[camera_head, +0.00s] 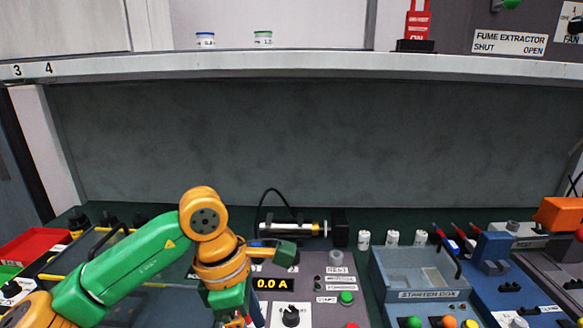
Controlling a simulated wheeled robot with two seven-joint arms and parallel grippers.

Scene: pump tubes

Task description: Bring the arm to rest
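My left arm, green and orange, comes in from the lower left and bends down over the front of the bench. No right gripper shows. A pump-like cylinder (290,229) with a yellow band and black cable lies behind the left wrist.
A blue-grey STARTER BOX tray (414,294) stands right of the display panel, with several white vials (392,238) behind it. A red tray (32,248) is at far left. An orange block (558,214) is at the right edge. A shelf (290,66) overhangs the bench.

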